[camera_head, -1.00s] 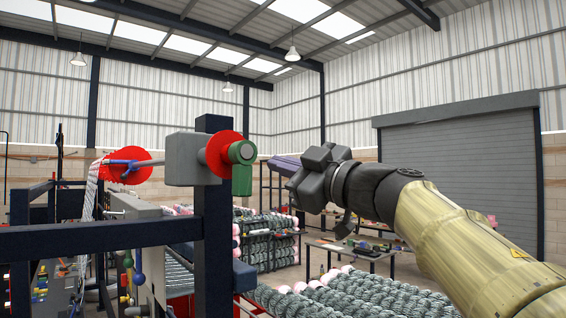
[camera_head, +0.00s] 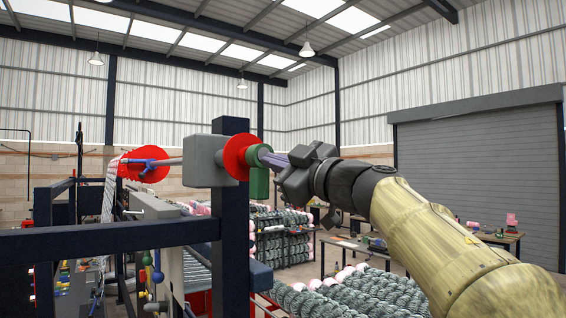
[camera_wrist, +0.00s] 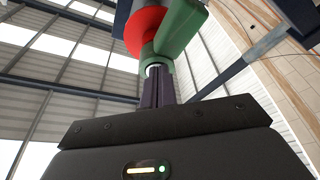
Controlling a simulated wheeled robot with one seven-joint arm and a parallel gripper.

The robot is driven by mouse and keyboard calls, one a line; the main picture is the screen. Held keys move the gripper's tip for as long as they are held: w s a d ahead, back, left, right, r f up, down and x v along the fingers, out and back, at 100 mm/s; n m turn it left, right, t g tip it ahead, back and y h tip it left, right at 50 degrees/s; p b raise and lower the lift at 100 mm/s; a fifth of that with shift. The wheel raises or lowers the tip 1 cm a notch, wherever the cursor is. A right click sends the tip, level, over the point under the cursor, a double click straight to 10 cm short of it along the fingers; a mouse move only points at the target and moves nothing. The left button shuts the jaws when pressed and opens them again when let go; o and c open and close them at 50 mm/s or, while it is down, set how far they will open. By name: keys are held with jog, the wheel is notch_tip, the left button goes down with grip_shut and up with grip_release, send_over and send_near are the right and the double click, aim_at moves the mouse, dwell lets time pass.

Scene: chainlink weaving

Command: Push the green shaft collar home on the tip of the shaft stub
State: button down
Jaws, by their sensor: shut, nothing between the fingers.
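The green shaft collar (camera_head: 257,181) sits on the end of the shaft stub, in front of a red disc (camera_head: 236,156) beside a grey block. It also shows in the wrist view (camera_wrist: 178,38), with its arm pointing to the upper right and the light shaft tip (camera_wrist: 154,69) in its bore. My gripper (camera_head: 266,158) is shut and empty, its fingers pointing left at the collar's outer end. In the wrist view the shut purple fingers (camera_wrist: 155,78) are in line with the shaft tip and at or very near it. I cannot tell whether they touch.
A dark upright post (camera_head: 232,250) and a horizontal beam (camera_head: 120,238) stand below and left of the collar. The grey block (camera_head: 204,160) is behind the red disc. Rolls of chainlink mesh (camera_head: 335,297) lie below. The air right of the collar holds only my arm.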

jog(key=shift+w+r, duration=0.1)
jog(key=shift+r, duration=0.05)
dwell(0.7)
jog(key=shift+p, duration=0.3)
jog(key=b+v, duration=0.7)
jog(key=v, duration=1.2)
jog(key=shift+s, duration=0.35)
